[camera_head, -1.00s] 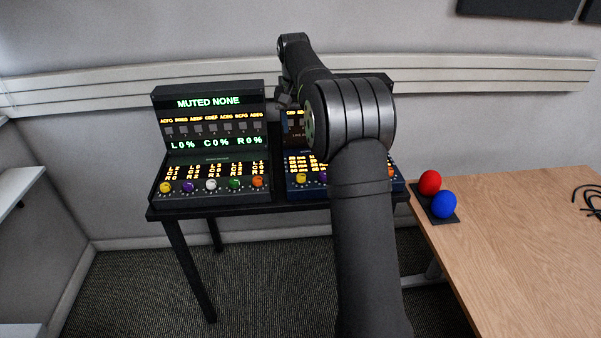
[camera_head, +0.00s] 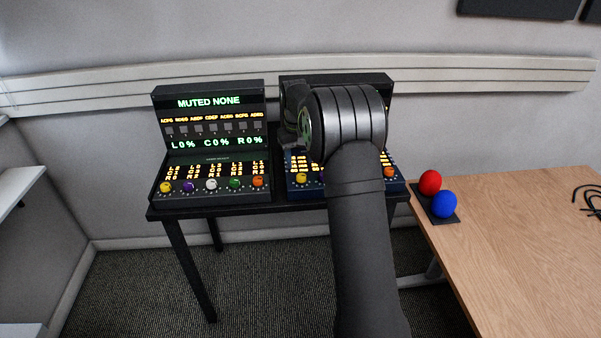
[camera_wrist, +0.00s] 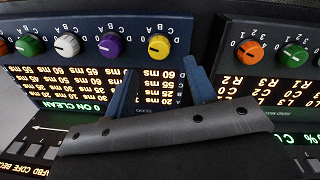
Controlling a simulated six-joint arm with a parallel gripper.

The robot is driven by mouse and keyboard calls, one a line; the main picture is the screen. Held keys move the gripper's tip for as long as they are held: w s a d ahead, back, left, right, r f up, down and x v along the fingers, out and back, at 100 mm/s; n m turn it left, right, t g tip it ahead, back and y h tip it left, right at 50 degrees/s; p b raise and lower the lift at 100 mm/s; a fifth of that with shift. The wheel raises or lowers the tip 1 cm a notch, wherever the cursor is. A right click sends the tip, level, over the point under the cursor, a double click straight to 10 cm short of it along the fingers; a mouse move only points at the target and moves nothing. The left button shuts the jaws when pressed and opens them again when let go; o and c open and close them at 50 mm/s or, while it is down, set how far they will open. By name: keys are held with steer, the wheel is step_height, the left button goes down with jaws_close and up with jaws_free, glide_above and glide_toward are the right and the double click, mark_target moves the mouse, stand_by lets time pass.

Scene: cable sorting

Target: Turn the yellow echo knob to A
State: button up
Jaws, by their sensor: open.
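The yellow knob (camera_wrist: 159,47) of the dark blue console shows in the wrist view, upside down, near the top centre. Letters A to D sit by it, and a short dark mark crosses its face. I cannot tell which letter the mark points at. In the head view this yellow knob (camera_head: 301,178) is at the left end of the right-hand console's knob row. My gripper (camera_wrist: 160,72) is open and empty, its two fingers apart over the lit ms column, short of the knob in the picture. In the head view my arm hides the fingers.
Purple (camera_wrist: 111,46), white (camera_wrist: 67,45) and green (camera_wrist: 28,46) knobs stand in a row beside it. The neighbouring console (camera_head: 210,197) has its own orange knob (camera_wrist: 250,51) close by and another yellow knob (camera_head: 165,187). Red (camera_head: 430,182) and blue (camera_head: 444,204) balls are at right.

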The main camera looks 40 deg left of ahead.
mark_target(301, 175)
steer(key=f, duration=0.6)
steer(key=shift+w+d, duration=0.1)
steer(key=shift+w, duration=0.1)
steer(key=c, duration=1)
steer(key=shift+m, duration=0.4)
steer(key=m, duration=0.2)
steer(key=shift+m, duration=0.3)
steer(key=shift+w+r+m, duration=0.1)
steer(key=shift+m, duration=1.7)
